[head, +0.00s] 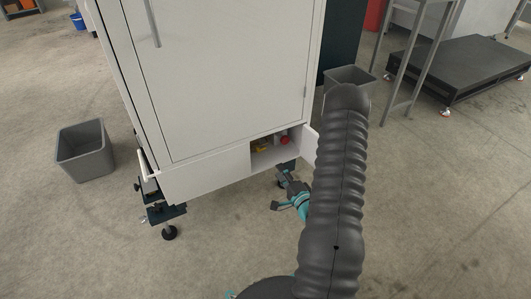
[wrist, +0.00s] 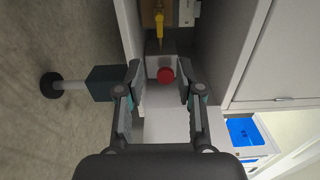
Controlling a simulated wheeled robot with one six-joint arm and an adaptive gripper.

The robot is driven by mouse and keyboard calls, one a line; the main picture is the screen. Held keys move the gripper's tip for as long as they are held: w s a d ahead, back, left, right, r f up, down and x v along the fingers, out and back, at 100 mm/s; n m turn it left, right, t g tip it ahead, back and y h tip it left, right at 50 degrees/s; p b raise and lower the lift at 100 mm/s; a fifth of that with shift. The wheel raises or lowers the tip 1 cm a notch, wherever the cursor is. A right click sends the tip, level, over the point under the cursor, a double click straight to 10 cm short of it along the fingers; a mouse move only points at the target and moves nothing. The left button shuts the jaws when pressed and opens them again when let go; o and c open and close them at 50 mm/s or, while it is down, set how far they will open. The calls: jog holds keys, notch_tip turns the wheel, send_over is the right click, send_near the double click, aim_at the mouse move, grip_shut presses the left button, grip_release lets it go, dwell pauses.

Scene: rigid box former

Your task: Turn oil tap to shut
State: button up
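A low open compartment (head: 262,161) at the bottom of the white cabinet holds a yellow part (head: 261,148) and a red round knob (head: 284,140). I cannot tell for certain which of them is the oil tap. In the wrist view the red knob (wrist: 165,75) appears between the fingertips, farther off, and the yellow part (wrist: 159,18), long and thin, is above it. My gripper (head: 281,189) is open and empty, in front of and below the compartment. It also shows in the wrist view (wrist: 160,84). Nothing touches its fingers.
A small white door (head: 309,147) stands open at the compartment's right side, close to my arm. The cabinet (head: 225,70) stands on dark feet (head: 169,232). The floor in front is clear.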

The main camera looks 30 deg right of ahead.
aim_at(263, 149)
jog(key=w, duration=1.2)
jog(key=shift+w+a+b, duration=0.2)
jog(key=shift+b, duration=0.15)
grip_shut()
